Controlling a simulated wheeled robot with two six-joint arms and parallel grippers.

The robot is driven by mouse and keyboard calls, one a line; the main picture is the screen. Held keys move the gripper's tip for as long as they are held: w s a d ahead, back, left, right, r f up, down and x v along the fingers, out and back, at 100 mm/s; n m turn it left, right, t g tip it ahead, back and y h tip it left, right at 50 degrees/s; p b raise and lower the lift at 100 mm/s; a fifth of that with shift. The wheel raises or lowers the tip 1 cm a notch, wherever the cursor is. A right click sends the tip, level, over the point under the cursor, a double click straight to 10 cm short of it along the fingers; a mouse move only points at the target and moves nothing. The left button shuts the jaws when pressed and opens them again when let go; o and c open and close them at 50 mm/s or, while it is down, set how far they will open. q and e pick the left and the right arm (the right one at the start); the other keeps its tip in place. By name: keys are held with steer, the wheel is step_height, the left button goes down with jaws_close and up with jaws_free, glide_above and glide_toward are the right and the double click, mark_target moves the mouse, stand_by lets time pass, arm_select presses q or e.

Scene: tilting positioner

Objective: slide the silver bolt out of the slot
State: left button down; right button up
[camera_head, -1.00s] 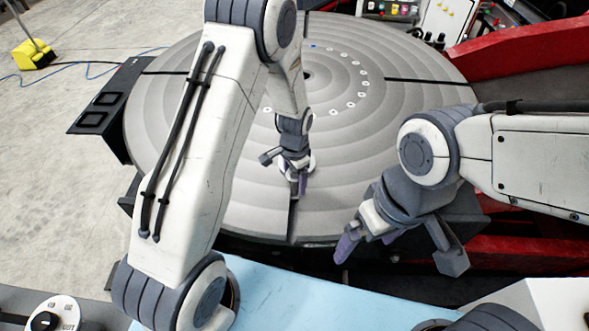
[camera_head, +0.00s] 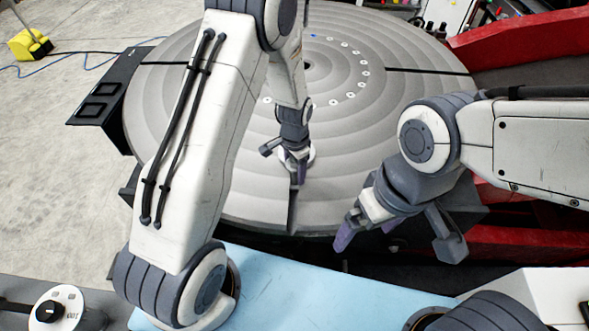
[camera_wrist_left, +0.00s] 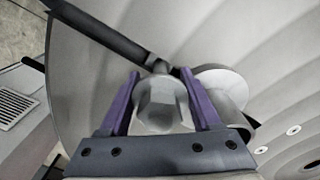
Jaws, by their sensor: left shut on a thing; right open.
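The silver bolt (camera_wrist_left: 160,102) has a hexagonal top and stands between the two purple fingers of my left gripper (camera_wrist_left: 163,95) in the left wrist view. The fingers are shut on it. In the head view my left gripper (camera_head: 297,176) is low over the near part of the grey round table, at the dark radial slot (camera_head: 292,212). The bolt is hardly discernible there behind the fingers. The slot also shows in the left wrist view (camera_wrist_left: 108,35), running up to the bolt. My right gripper (camera_head: 392,243) is open and empty, off the table's near right edge.
The grey round table (camera_head: 190,120) has a ring of small pale holes. A pale round disc (camera_wrist_left: 222,84) lies close beside the bolt. A red frame (camera_head: 530,40) is at the right and a black box (camera_head: 105,100) at the left. A light blue surface (camera_head: 290,295) is in front.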

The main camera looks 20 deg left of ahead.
stand_by(0.4)
arm_select(q)
steer(key=shift+s+d, duration=0.25)
steer(key=shift+s, duration=1.05)
steer(key=shift+s+d, duration=0.3)
steer(key=shift+s, duration=1.05)
steer(key=shift+s+d, duration=0.25)
steer(key=shift+s, duration=1.05)
steer(key=shift+s+d, duration=0.25)
steer(key=shift+s, duration=1)
steer(key=shift+s+d+b, duration=0.15)
steer(key=shift+s+b, duration=0.35)
steer(key=shift+s, duration=0.2)
steer(key=shift+s+d+b, duration=0.15)
steer(key=shift+s+b, duration=0.3)
steer(key=shift+s, duration=0.25)
steer(key=shift+s+d+b, duration=0.25)
steer(key=shift+s+b, duration=0.2)
steer(key=shift+s, duration=0.75)
